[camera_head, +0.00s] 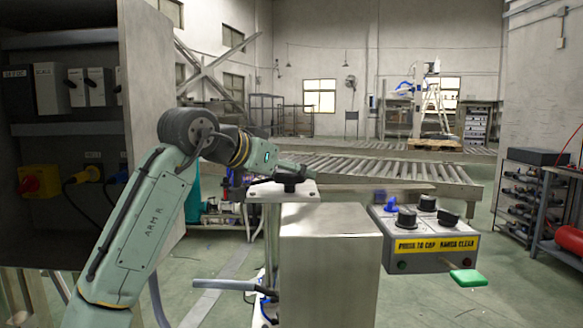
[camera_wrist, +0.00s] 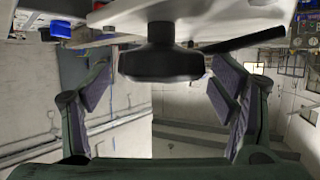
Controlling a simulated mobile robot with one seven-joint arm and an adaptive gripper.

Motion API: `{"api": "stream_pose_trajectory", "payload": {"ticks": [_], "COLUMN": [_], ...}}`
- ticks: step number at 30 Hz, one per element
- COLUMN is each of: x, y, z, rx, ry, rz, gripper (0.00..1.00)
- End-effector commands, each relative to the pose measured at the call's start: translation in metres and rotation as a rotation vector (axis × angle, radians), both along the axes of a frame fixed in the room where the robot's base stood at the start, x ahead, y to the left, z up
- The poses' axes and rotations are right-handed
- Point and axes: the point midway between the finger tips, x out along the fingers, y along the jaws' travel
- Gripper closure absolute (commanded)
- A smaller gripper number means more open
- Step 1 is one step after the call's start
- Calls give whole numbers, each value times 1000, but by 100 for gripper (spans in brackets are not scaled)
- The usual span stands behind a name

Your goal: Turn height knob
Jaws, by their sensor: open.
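A black knob (camera_wrist: 161,60) with a wide rounded head sits on a pale plate (camera_wrist: 230,18) in the wrist view. My gripper (camera_wrist: 160,80) is open, with one grey-padded finger on each side of the knob. The knob lies between the fingertips; a gap shows on the left, and I cannot tell whether the right finger touches it. In the head view, the pale plate (camera_head: 262,193) tops a post left of a metal box, and my gripper (camera_head: 291,167) is over it. The dark knob (camera_head: 288,187) there is partly hidden by my gripper.
A control box (camera_head: 432,242) with black knobs and a yellow label is to the right, a green paddle (camera_head: 468,278) before it. A metal box (camera_head: 330,255) stands in front. An open electrical cabinet (camera_head: 60,130) is at left. A roller conveyor (camera_head: 390,168) runs behind.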

Motion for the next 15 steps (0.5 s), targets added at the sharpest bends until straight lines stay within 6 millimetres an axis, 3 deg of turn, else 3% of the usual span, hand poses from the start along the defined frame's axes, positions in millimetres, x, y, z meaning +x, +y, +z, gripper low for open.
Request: {"api": "stream_pose_trajectory", "payload": {"ticks": [6,15], "x": [11,11], "y": [-8,-9], "z": [-6,-6], "rx": [0,0], "ry": [0,0], "rz": [0,0], "gripper": [21,24]}}
